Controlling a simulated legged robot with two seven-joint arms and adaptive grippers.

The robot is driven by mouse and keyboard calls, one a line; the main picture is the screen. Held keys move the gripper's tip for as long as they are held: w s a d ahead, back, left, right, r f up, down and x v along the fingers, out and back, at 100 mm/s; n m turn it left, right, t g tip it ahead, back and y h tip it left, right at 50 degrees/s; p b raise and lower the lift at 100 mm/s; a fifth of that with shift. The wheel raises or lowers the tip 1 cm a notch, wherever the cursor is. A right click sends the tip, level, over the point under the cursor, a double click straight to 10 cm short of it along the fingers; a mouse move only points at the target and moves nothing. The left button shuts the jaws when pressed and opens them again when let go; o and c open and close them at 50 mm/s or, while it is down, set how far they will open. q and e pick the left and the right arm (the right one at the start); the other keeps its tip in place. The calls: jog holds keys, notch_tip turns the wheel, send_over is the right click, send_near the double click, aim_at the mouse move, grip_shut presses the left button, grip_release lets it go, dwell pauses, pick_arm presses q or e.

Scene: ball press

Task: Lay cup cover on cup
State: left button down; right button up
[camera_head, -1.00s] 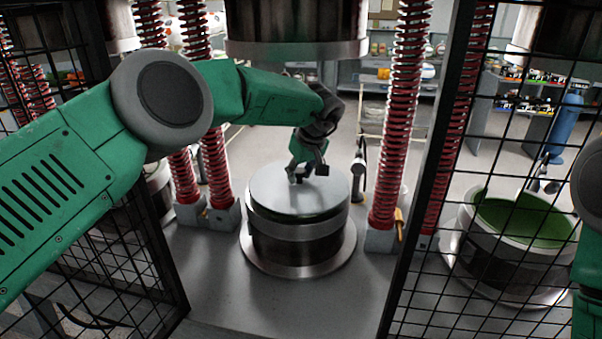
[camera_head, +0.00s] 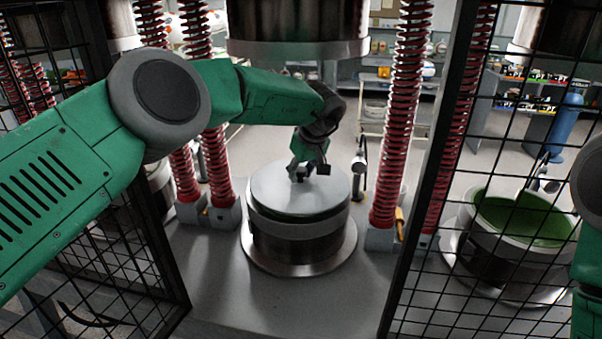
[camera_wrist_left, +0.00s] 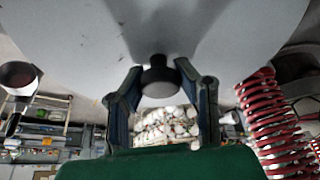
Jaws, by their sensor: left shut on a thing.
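The cup cover (camera_head: 290,198) is a flat grey disc with a small dark knob (camera_wrist_left: 160,78). It lies over the top of the dark metal cup (camera_head: 298,243) under the middle press. A green strip of the cup's inside shows below the cover's front edge; I cannot tell whether the cover rests fully on the rim. My left gripper (camera_head: 308,171) is above the cover and shut on its knob. In the left wrist view the left gripper's fingers (camera_wrist_left: 163,100) stand on both sides of the knob. My right gripper is out of view.
A press head (camera_head: 298,45) hangs above the cup. Red springs (camera_head: 398,120) stand on both sides. Black mesh guards (camera_head: 440,190) flank the opening. Another open cup with a green inside (camera_head: 525,220) stands at right behind mesh. The grey base plate in front (camera_head: 290,300) is clear.

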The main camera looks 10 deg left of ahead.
pick_arm(q)
jog(key=shift+a+r, duration=0.1)
jog(key=shift+a, duration=0.05)
jog(key=shift+f, duration=1)
dwell(0.4)
jog(key=c, duration=1.1)
grip_release()
jog(key=shift+c, duration=0.2)
jog(key=shift+f, duration=0.1)
jog(key=shift+s+d+r, duration=0.15)
jog(key=shift+d+r, duration=0.1)
jog(key=shift+r, duration=0.15)
jog(key=v, duration=0.4)
jog(key=shift+s+d, duration=0.3)
jog(key=shift+d, duration=0.15)
jog(key=s+d, duration=0.7)
jog(key=s, duration=0.1)
jog(key=shift+d, duration=0.3)
